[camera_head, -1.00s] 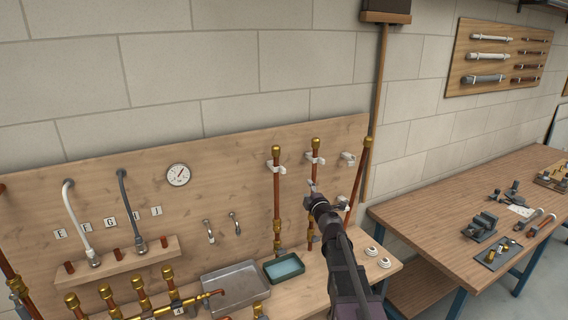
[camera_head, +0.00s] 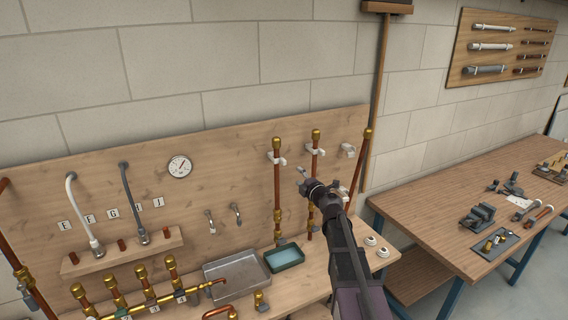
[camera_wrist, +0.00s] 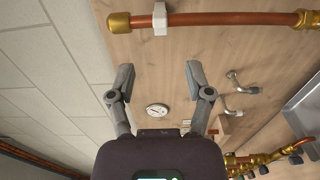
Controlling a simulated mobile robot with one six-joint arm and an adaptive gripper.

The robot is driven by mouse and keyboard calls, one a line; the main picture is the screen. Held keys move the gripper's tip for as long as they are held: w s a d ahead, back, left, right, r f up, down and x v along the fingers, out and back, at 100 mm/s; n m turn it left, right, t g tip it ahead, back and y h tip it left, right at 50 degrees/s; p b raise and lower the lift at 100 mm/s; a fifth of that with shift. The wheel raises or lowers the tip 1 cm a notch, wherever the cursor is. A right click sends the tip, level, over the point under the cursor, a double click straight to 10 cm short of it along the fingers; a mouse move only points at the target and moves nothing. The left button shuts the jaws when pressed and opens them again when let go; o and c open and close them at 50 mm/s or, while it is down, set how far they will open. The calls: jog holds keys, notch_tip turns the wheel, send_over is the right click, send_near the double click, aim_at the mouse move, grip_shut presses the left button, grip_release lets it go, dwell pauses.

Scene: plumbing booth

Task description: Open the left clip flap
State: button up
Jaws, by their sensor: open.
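The left clip (camera_head: 277,157) is a small white clip on the wooden board, at the upper part of the left copper pipe (camera_head: 277,189). In the wrist view the white clip (camera_wrist: 160,18) sits across this pipe near its brass end cap, at the top edge. My gripper (camera_head: 302,172) is in front of the board, a little right of and below the left clip in the head view. In the wrist view its two fingers (camera_wrist: 159,75) are spread and empty, apart from the clip and pipe.
A middle clip (camera_head: 314,152) with its pipe and a right clip (camera_head: 348,149) are to the right. A leaning copper pipe (camera_head: 358,165) stands beside them. A pressure gauge (camera_head: 180,166) and small angled fittings are to the left. Metal and teal trays (camera_head: 284,257) lie below.

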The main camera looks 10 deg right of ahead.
aim_at(285, 163)
jog(key=x, duration=1.2)
jog(key=shift+w+a, duration=0.15)
jog(key=shift+w, duration=0.25)
grip_shut()
